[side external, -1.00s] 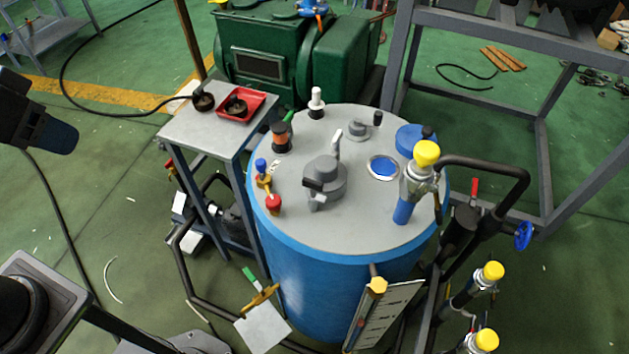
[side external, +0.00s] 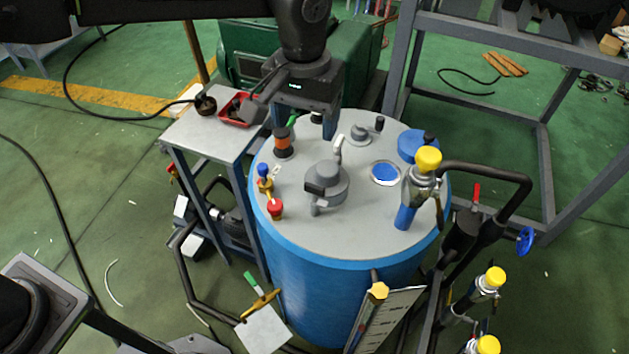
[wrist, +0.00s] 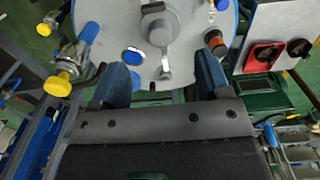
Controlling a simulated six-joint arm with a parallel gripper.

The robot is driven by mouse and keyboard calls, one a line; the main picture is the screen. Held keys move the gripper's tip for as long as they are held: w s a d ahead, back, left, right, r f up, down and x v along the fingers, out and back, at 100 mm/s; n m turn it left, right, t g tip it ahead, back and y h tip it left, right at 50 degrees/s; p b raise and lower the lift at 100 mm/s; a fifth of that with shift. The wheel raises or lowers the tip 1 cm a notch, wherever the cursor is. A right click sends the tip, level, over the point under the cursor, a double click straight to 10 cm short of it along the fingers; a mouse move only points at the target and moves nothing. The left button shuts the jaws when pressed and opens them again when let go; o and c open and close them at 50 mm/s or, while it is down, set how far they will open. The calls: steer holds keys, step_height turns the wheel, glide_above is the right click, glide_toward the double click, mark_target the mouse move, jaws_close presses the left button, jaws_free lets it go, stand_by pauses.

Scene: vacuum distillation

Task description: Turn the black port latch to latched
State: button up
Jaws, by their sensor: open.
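The blue tank's grey lid (side external: 285,222) carries a grey round port fitting (side external: 328,172) with a black block (side external: 314,187) on its front side, which looks like the black port latch. A pale lever (side external: 338,147) stands behind it. In the wrist view the black block (wrist: 152,8) is at the top edge, beyond the fitting (wrist: 160,33). I cannot tell the latch's exact setting. My gripper (side external: 304,122) hangs above the lid's back edge, behind the fitting and apart from it. Its blue-padded fingers are spread and empty in the wrist view (wrist: 164,80).
An orange-and-black fitting (side external: 283,143), a red knob (side external: 275,208), a blue-rimmed sight glass (side external: 385,172) and a yellow-capped valve (side external: 428,160) surround the port. A side table (side external: 205,135) with a red tray (side external: 236,108) stands left. A grey frame (side external: 470,22) stands right.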

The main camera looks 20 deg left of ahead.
mark_target(314, 186)
steer(key=f, duration=0.5)
steer(key=d+f, duration=0.1)
steer(key=f, duration=0.9)
steer(key=shift+w+d, duration=0.1)
steer(key=shift+d, duration=0.05)
steer(key=shift+c, duration=0.4)
steer(key=c, duration=0.8)
steer(key=shift+c, duration=0.2)
